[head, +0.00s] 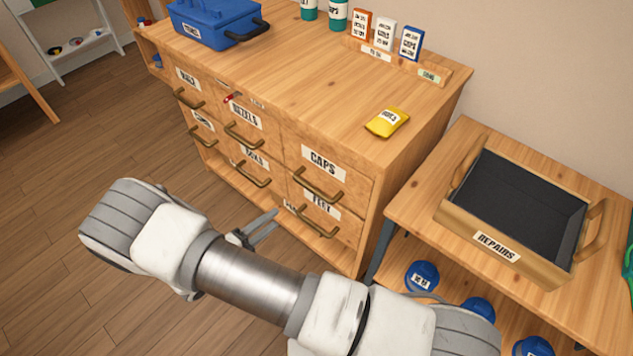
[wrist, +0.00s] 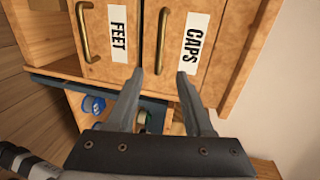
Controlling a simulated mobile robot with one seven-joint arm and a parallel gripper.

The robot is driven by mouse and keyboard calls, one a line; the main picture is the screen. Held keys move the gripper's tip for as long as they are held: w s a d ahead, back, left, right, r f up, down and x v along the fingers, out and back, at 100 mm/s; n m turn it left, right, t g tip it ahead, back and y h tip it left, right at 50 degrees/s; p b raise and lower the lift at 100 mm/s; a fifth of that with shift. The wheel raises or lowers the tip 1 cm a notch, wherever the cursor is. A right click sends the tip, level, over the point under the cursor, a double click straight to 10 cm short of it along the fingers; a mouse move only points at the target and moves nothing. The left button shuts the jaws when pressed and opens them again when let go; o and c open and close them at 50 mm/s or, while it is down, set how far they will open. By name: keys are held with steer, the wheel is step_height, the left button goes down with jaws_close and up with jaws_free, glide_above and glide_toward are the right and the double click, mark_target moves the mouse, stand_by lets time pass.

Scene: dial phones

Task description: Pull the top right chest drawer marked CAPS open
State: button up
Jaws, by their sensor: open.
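The CAPS drawer (head: 345,178) is at the top right of the wooden chest and looks shut. Its white CAPS label (head: 322,161) sits above a brass bar handle (head: 318,187). In the wrist view the chest front appears turned sideways, with the CAPS label (wrist: 191,42) beside the brass handle (wrist: 161,38). My gripper (head: 277,219) is open and empty, low in front of the chest's right column. In the wrist view my gripper (wrist: 160,74) has its fingertips on either side of the handle's near end in the picture; the depth gap is unclear.
The FEET drawer (head: 335,228) is directly below CAPS. A yellow packet (head: 388,122) and a blue toolbox (head: 215,20) are on the chest top. A side table with a REPAIRS tray (head: 480,226) stands close right. Open floor (head: 60,190) lies to the left.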

mark_target(311, 191)
steer(key=b+x, duration=0.3)
steer(key=x, duration=1.4)
steer(key=shift+w+d, duration=0.1)
jaws_close()
stand_by(0.8)
